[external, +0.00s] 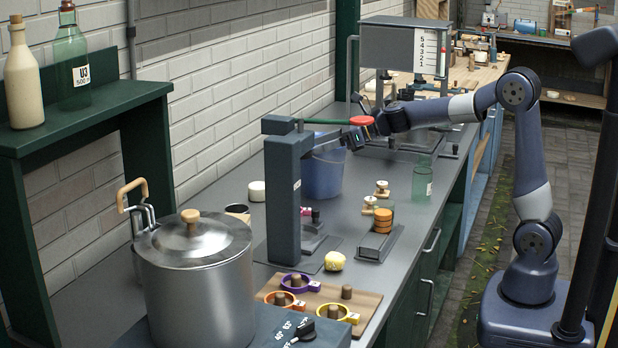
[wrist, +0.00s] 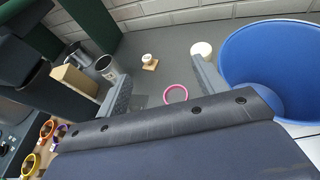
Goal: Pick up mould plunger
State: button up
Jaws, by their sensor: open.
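I cannot tell for sure which piece is the mould plunger. One small piece with a pale round top on a square wooden base (wrist: 149,62) stands on the counter beyond my fingers in the wrist view. Similar pieces (external: 382,188) stand right of the blue bucket in the external view. Short brown cylinders (external: 346,291) stand on the wooden board, some inside coloured rings. My gripper (wrist: 162,86) is open and empty, above the counter. In the external view my gripper (external: 322,150) is by the bucket, partly behind the dark press column. A pink ring (wrist: 176,94) lies below, between the fingers.
The blue bucket (wrist: 272,60) is close on the right in the wrist view; it also shows in the external view (external: 324,178). The press column (external: 285,195), steel pot (external: 195,285) and board (external: 370,303) crowd the near counter. A steel cup (wrist: 106,66) and white disc (wrist: 202,48) stand nearby.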

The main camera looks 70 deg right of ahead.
jog(key=d+r+m+t+h+p, duration=0.25)
jog(key=d+r+m+h, duration=0.4)
jog(key=d+m, duration=0.6)
jog(key=m+g+y+p, duration=0.2)
jog(key=m+g+p, duration=0.75)
jog(key=m, duration=1.75)
send_near(372, 199)
jog(key=w+f+g+b, duration=0.2)
jog(key=w+f+g, duration=0.1)
jog(key=shift+w+d+f, duration=0.1)
jog(key=shift+w+f, duration=0.1)
jog(key=shift+f, duration=0.05)
jog(key=shift+p+x, duration=0.3)
jog(key=shift+x, duration=2.45)
jog(key=shift+w, duration=0.15)
jog(key=shift+c, duration=0.4)
